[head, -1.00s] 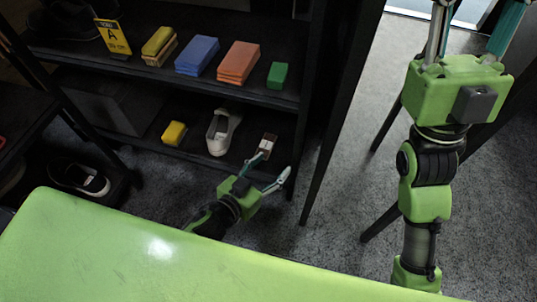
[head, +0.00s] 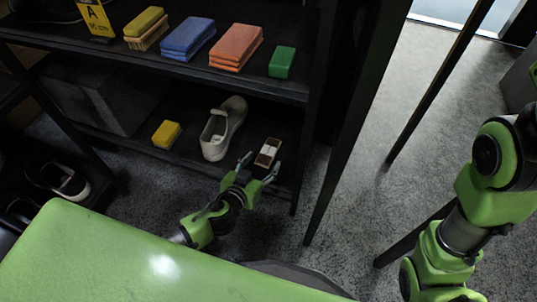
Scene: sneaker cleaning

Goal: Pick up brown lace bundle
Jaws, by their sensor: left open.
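The brown lace bundle (head: 264,159), brown with a white band around its middle, lies on the lower shelf (head: 190,150) near its right end. My left gripper (head: 261,168) is open at the shelf's front edge, its fingers pointing toward the bundle. The fingertips are near the bundle's front end, one to each side; I cannot tell whether they touch it. My right arm (head: 470,220) shows at the right, but its gripper is out of view.
A pale shoe (head: 222,130) lies just left of the bundle, with a yellow block (head: 166,134) farther left. A dark shelf post stands to the right.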

